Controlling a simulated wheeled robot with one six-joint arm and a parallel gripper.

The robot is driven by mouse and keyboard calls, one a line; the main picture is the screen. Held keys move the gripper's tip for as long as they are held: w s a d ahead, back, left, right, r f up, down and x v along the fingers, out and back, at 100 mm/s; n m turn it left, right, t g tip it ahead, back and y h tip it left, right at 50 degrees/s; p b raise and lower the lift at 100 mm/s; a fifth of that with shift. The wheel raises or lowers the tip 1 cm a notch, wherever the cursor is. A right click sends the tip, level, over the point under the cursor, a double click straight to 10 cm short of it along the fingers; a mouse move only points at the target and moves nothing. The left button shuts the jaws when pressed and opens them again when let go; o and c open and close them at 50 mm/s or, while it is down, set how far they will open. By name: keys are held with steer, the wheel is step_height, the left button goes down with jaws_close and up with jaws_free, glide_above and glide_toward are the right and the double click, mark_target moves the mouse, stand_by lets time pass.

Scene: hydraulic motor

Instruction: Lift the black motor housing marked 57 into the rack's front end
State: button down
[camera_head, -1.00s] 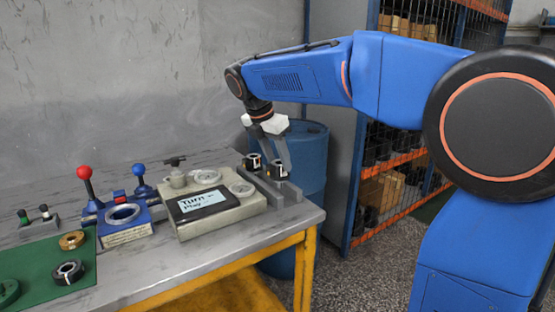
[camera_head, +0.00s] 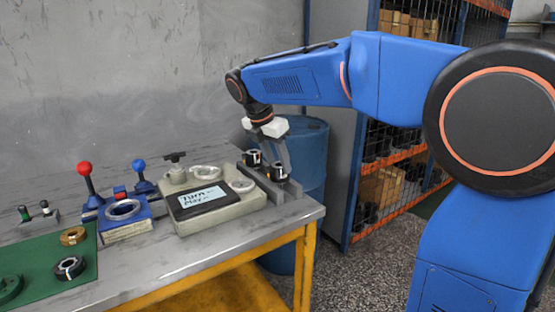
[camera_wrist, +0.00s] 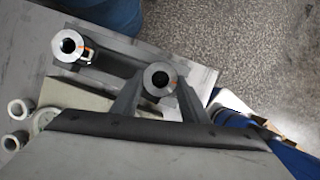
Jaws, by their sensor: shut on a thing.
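The black motor housing (camera_head: 278,173), a short dark cylinder with a pale label, is between the fingers of my gripper (camera_head: 279,160). It is at the front end of the grey rack (camera_head: 292,191); I cannot tell whether it touches the rack. The number on it is too small to read. A second similar housing (camera_head: 252,158) stands upright at the rack's back end. In the wrist view, my gripper (camera_wrist: 158,92) is shut on the held housing (camera_wrist: 159,76), whose round bore shows from above. The other housing (camera_wrist: 70,45) is to its upper left.
A grey console (camera_head: 228,210) with a screen stands left of the rack. A blue fixture (camera_head: 125,232) and a green mat (camera_head: 40,278) with rings are further left. The table's right edge is close to the rack, with a blue barrel (camera_head: 312,155) behind.

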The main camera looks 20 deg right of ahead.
steer(key=shift+f, duration=0.55)
stand_by(0.7)
steer(key=c, duration=0.6)
jaws_free()
steer(key=shift+o, duration=0.2)
steer(key=shift+r, duration=3.5)
